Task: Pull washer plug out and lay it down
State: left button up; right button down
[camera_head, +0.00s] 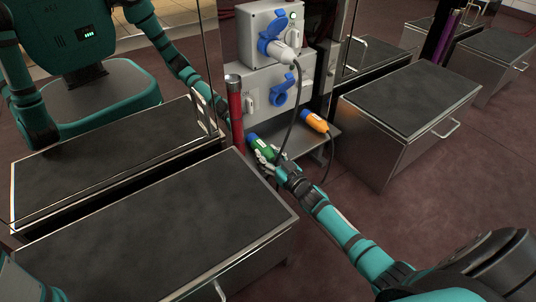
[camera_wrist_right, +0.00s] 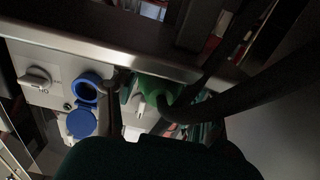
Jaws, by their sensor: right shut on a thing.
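My right gripper (camera_head: 263,152) is shut on a green plug (camera_head: 257,143) at a shelf below the socket boxes. Its fingers cover part of the plug, and I cannot tell whether the plug touches the shelf. The green plug also shows in the right wrist view (camera_wrist_right: 158,88), beside a thick dark cable. The lower blue socket (camera_head: 277,97) is open and looks empty; it also shows in the right wrist view (camera_wrist_right: 84,88). A pale plug (camera_head: 292,38) with a dark cable sits at the upper blue socket (camera_head: 265,45). My left gripper is out of view.
An orange plug (camera_head: 314,121) lies on the metal shelf (camera_head: 318,143), right of the green one. A dark red post (camera_head: 236,115) stands at left. Low dark-topped cabinets (camera_head: 150,235) stand at left and right (camera_head: 410,95). Mirrored panels behind reflect my body.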

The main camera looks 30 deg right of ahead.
jog(key=shift+f, duration=0.25)
dwell(0.8)
jog(key=c, duration=0.6)
grip_release()
jog(key=shift+s+f, duration=0.15)
jog(key=shift+s, duration=0.15)
jog(key=s, duration=0.3)
jog(key=s+d, duration=0.1)
jog(key=s, duration=0.7)
jog(key=shift+s+d, duration=0.15)
jog(key=shift+d, duration=0.2)
